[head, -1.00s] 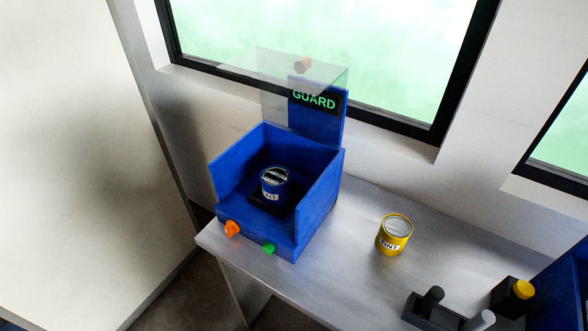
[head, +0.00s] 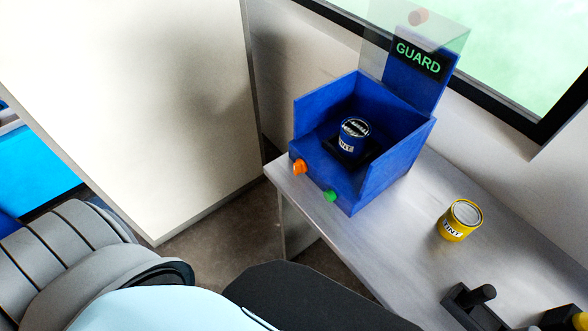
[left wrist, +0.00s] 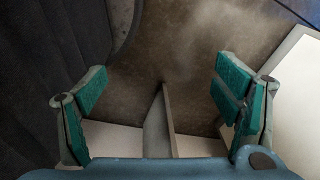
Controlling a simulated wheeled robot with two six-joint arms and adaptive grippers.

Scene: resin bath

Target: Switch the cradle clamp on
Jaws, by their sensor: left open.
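A blue open-topped box (head: 386,178) with a raised clear guard (head: 448,28) and a GUARD sign (head: 418,58) stands on the bench. On the box's front are an orange knob (head: 299,167) and a green button (head: 330,196). Which of these belongs to the cradle clamp, I cannot tell. My left gripper (left wrist: 160,104) is open and empty in the left wrist view, above the floor. In the head view only part of my arm shows at lower left. My right gripper is not in view.
A yellow tint can (head: 460,221) stands on the metal bench (head: 410,240) right of the box. A tall pale panel (head: 140,100) stands left of the bench, with bare floor between.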

